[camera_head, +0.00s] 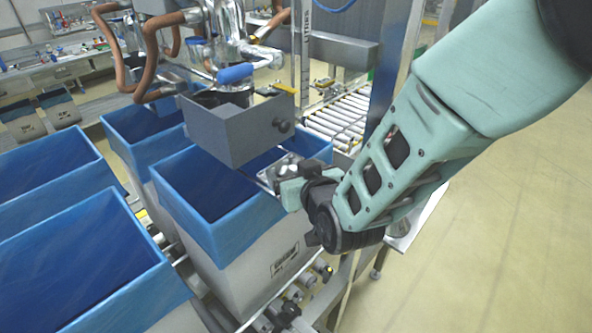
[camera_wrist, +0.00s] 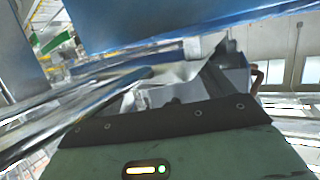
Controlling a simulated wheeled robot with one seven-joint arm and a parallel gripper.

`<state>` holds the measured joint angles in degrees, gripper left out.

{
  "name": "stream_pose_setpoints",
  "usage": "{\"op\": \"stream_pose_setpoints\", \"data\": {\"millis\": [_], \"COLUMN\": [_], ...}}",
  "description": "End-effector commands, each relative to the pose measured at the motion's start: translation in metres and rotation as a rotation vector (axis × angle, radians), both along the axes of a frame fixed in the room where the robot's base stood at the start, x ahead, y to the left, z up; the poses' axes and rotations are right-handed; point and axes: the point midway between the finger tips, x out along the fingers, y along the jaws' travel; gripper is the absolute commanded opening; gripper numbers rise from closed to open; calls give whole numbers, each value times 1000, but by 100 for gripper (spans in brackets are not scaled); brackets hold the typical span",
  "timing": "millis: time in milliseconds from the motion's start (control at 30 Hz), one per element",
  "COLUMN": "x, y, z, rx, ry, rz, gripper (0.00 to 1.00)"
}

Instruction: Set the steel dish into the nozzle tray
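The grey box-shaped nozzle tray (camera_head: 232,134) sits under the filling nozzle, with a dark round knob on its right face. Its inside is mostly hidden. My gripper (camera_head: 272,174) is just below and right of the tray, over the far right rim of a blue-lined box. Small shiny metal parts show beside it, but I cannot tell whether they belong to the gripper or to something held. In the wrist view a pale grey flat piece (camera_wrist: 190,72) lies ahead of the dark gripper mount. I cannot clearly make out the steel dish in either view.
The blue-lined box (camera_head: 225,215) stands on the roller line below the tray, and more blue-lined boxes (camera_head: 90,265) stand to the left. Copper-coloured hoses (camera_head: 150,60) and the machine frame crowd the nozzle. Rollers (camera_head: 338,118) lie behind; open floor is at right.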

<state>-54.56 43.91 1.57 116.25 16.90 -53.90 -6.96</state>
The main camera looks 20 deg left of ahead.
Motion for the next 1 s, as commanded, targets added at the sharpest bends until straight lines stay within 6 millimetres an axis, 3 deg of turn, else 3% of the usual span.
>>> {"op": "stream_pose_setpoints", "data": {"millis": [467, 1000], "x": [1, -68], "y": [-2, -62], "z": [5, 30], "rx": [0, 3], "ry": [-2, -3], "rz": [-5, -2], "gripper": [83, 83]}}
